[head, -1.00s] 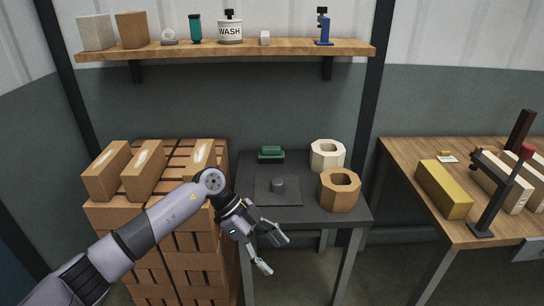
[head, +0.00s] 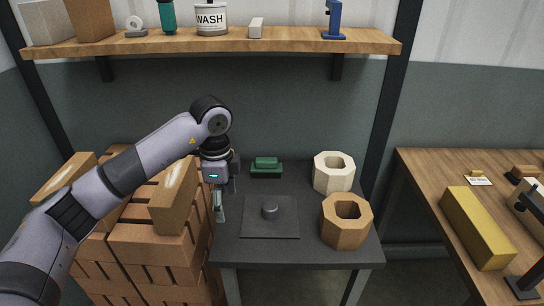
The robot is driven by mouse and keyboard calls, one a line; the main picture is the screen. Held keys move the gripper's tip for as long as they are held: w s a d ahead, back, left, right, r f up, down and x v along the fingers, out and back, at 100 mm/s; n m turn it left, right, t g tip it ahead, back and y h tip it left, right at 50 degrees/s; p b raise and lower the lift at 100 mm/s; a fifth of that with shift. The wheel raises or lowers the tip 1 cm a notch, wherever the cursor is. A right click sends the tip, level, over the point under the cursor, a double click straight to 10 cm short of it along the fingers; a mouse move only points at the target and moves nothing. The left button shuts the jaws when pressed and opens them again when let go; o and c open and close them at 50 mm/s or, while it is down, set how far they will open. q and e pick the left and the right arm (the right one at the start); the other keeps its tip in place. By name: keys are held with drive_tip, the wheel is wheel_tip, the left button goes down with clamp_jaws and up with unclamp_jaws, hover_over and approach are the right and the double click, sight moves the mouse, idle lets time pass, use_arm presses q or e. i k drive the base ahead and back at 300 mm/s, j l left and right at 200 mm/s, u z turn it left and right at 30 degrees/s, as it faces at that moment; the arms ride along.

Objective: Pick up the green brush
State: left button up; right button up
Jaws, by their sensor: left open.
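The green brush (head: 266,168) lies at the back of the dark table (head: 300,254), near the wall. It has a narrower upper part on a wider green base. My left gripper (head: 222,200) is open and empty, pointing down over the table's left edge. It is to the left of the brush and apart from it. Nothing hides the brush. My right gripper does not show.
A dark plate with a round knob (head: 270,212) lies in front of the brush. A cream octagonal ring (head: 333,172) and a tan one (head: 346,221) stand to the right. Stacked bricks (head: 157,247) stand at the left. A wooden shelf (head: 215,44) runs above.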

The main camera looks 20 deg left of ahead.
sight(263, 168)
drive_tip(key=i, duration=1.2)
